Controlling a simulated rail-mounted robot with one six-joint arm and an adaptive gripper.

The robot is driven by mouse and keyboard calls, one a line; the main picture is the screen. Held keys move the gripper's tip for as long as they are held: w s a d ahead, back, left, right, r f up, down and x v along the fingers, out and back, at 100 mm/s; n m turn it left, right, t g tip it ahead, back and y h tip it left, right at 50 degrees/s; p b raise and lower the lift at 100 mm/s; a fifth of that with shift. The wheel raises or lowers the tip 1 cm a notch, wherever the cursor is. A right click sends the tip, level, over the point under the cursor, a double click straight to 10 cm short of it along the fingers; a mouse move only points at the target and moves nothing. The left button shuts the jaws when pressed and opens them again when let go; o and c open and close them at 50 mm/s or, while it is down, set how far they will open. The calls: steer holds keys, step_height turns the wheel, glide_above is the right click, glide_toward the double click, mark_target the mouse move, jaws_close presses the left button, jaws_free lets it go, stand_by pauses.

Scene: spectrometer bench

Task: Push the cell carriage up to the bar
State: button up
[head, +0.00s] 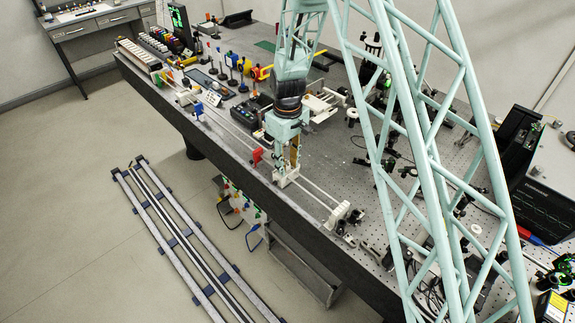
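My gripper (287,158) points straight down over a pair of pale rails (314,190) along the near edge of the bench. A small white carriage (285,177) sits on these rails directly under the fingertips. The fingers are small and partly hidden by the wrist, and something yellowish shows beside them. I cannot tell whether they touch the carriage or whether they are open. A white end block (338,214) stands at the lower right end of the rails. I cannot make out clearly which part is the bar.
A red flag-like piece (257,156) stands by the rails left of my gripper. A blue piece (198,110) and a white card (213,98) are farther up the rails. A black box (251,111) lies behind. Optics crowd the bench's right side. Floor rails (190,232) lie below.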

mark_target(288, 167)
steer(key=shift+r, duration=0.1)
stand_by(0.3)
step_height(288, 167, up, 12)
stand_by(0.8)
steer(key=shift+d, duration=0.1)
stand_by(0.5)
steer(key=s+d+r+m+t+b, duration=0.15)
steer(key=s+d+r+b, duration=0.25)
steer(key=s+d+r, duration=0.45)
steer(key=s+d+r+m+t+b, duration=0.1)
steer(key=s+d+r+m+b, duration=0.4)
steer(key=s+r, duration=0.65)
steer(key=s+d+f+m+b, duration=0.1)
steer(key=s+d+b, duration=0.2)
steer(key=s, duration=1.1)
steer(key=s+d+f+m+t+b, duration=0.1)
steer(key=s+d, duration=0.5)
steer(key=s, duration=0.7)
steer(key=shift+s+b, duration=0.4)
steer(key=shift+b, duration=0.5)
